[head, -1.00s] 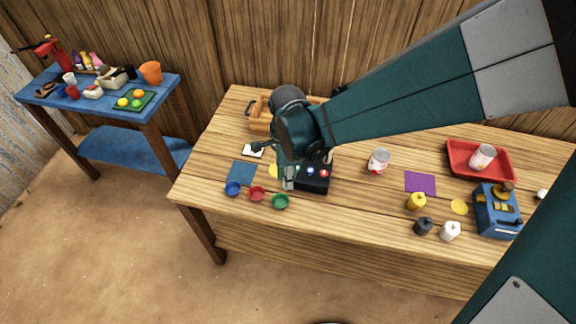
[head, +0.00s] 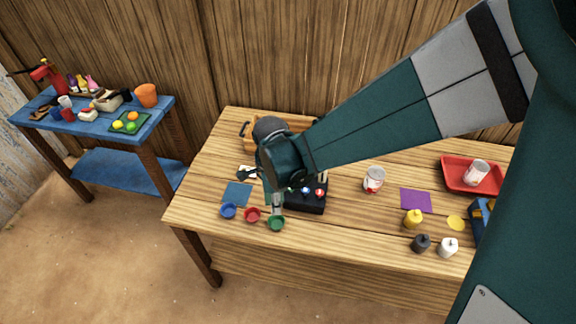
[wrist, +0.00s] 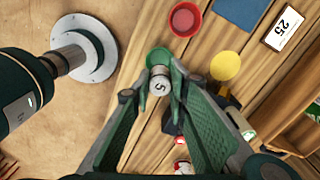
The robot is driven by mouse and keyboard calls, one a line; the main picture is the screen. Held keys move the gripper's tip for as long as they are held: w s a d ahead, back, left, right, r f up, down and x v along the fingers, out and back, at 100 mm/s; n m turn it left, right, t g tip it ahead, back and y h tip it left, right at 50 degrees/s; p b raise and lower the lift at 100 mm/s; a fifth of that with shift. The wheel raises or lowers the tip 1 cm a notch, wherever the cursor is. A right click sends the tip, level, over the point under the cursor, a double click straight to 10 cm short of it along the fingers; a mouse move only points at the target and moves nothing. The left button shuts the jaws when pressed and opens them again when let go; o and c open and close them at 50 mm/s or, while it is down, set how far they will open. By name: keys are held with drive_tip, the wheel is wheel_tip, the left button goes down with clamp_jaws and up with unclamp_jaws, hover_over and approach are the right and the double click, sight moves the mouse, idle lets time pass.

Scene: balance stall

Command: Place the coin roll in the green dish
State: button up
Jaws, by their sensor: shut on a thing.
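The coin roll (wrist: 160,82) is a small grey cylinder with a 5 on its end. My gripper (wrist: 157,88) is shut on it in the wrist view. The green dish (wrist: 157,55) shows just behind the roll there, partly covered by it. In the head view the green dish (head: 276,224) stands near the table's front edge, and my gripper (head: 277,206) points down right above or just behind it. I cannot tell whether the roll touches the dish.
A red dish (head: 252,215) and a blue dish (head: 228,211) stand left of the green one. A black box (head: 307,202) with coloured buttons is close on the right. A blue mat (head: 237,194) lies behind the dishes. A white can (head: 374,179) stands farther right.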

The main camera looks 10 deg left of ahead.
drive_tip(key=shift+f, duration=1.8)
drive_tip(key=shift+f+b, duration=0.5)
drive_tip(key=shift+f, duration=1.55)
drive_tip(key=shift+f, duration=0.2)
drive_tip(key=o, duration=1)
drive_tip(key=shift+r, duration=0.15)
drive_tip(key=shift+r+p, duration=0.85)
drive_tip(key=shift+r, duration=5.2)
